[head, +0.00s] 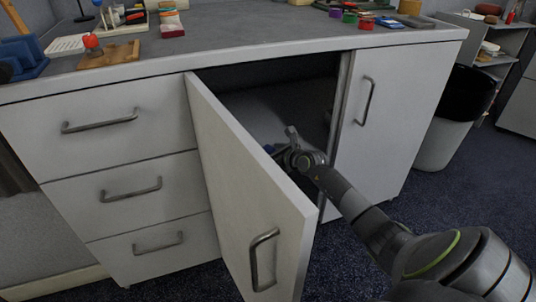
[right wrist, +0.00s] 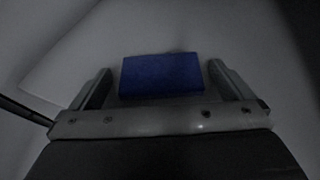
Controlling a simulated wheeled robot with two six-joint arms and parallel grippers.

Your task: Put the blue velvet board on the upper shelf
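The blue velvet board (right wrist: 162,75) lies on a grey surface inside the dim cabinet in the right wrist view. A small blue patch, likely the same board (head: 269,149), shows beside my right gripper (head: 286,148) in the head view. My right gripper (right wrist: 160,85) is open, its fingers on either side of the board with a gap at each side. A grey shelf surface (head: 252,115) shows inside the open compartment. Whether it is the upper shelf, I cannot tell. The lower inside is hidden by the door and my arm. My left gripper is not in view.
The cabinet door (head: 252,190) stands open to the left of my right arm. A closed door (head: 385,120) is on the right and drawers (head: 120,120) are on the left. Several small items stand on the countertop (head: 240,30). A grey bin (head: 445,130) stands at right.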

